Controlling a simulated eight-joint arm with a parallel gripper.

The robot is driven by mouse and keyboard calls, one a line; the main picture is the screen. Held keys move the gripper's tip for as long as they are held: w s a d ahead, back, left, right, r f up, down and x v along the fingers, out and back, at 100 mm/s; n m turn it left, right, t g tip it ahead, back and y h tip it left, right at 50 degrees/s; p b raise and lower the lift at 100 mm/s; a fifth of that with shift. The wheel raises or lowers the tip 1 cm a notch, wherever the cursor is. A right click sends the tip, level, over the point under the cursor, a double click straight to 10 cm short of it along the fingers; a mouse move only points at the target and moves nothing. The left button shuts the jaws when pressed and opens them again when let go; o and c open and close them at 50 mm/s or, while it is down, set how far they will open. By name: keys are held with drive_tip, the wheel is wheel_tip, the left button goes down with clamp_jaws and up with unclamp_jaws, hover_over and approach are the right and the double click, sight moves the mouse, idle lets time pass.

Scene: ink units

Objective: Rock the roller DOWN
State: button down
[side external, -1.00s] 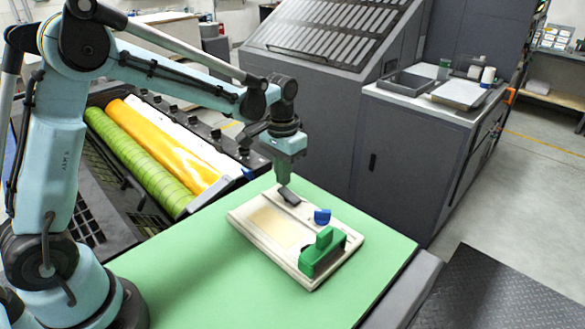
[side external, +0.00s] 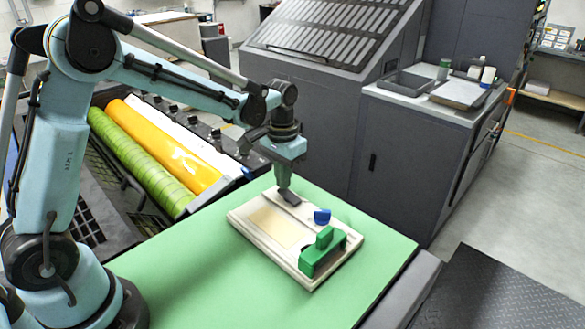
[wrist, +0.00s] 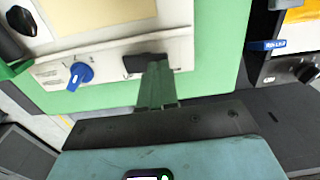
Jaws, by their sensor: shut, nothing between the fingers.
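The ink unit (side external: 240,225) is a cream-coloured panel lying on the green table top. A dark rocker (side external: 289,197) sits at its far edge. In the wrist view the rocker (wrist: 140,62) is a black piece on the panel's light strip, near small black markings. My gripper (side external: 284,186) is shut and empty, pointing down at the rocker. In the wrist view its fingertips (wrist: 157,66) overlap the right part of the rocker; I cannot tell if they press on it. The fingers partly hide the rocker, and its exact tilt is hard to make out.
A blue knob (side external: 322,216) stands beside the rocker and shows in the wrist view (wrist: 80,73). A green handled block (side external: 322,252) sits at the panel's near right end. Green and yellow rollers (side external: 150,150) lie in the machine at left. The green table (side external: 185,270) is clear around the panel.

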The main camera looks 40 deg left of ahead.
drive_tip(key=shift+f, duration=0.6)
idle(0.3)
drive_tip(key=shift+r, duration=3.55)
drive_tip(key=s+d+r+t, duration=0.1)
drive_tip(key=s+r+t, duration=0.2)
drive_tip(key=s+t, duration=0.4)
drive_tip(key=s, duration=0.7)
drive_tip(key=shift+s+d, duration=0.15)
drive_tip(key=shift+s, duration=0.25)
